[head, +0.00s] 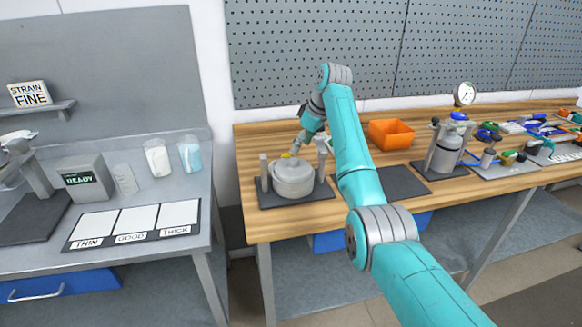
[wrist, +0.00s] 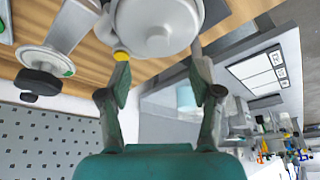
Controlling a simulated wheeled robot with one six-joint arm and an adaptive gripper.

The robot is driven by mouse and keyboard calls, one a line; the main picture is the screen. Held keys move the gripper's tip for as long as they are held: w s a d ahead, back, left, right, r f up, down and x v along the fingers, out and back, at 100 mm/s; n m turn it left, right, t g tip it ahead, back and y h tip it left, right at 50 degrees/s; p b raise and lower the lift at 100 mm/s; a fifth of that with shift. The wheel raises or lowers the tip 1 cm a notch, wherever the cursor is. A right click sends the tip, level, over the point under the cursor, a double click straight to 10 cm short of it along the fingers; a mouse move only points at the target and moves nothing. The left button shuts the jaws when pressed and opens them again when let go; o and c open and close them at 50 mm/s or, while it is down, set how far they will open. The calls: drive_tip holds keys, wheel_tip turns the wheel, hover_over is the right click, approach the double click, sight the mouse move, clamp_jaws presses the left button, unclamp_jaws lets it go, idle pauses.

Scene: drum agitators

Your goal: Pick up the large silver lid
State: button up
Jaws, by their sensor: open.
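The large silver lid (head: 293,168) sits on a round silver pot on a dark mat at the left end of the wooden bench. In the wrist view the round silver top (wrist: 158,18) with a small knob (wrist: 157,42) shows at the upper middle, cut off by the frame edge. My gripper (wrist: 160,68) is open, its fingers spread on either side just short of the knob, with nothing between them. In the head view my gripper (head: 303,144) is just behind and above the lid, partly hidden by my arm; I cannot tell if it touches.
Upright posts flank the pot, and a yellow piece (wrist: 121,55) lies close to one finger. An orange bin (head: 391,134), an empty dark mat (head: 395,182) and a gauge-topped canister (head: 445,150) are to the right. A grey table (head: 45,250) stands left, across a gap.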

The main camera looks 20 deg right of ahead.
sight(294, 161)
drive_tip(key=shift+x, duration=3.75)
drive_tip(key=shift+w+d+r, duration=0.15)
drive_tip(key=shift+w, duration=0.05)
clamp_jaws()
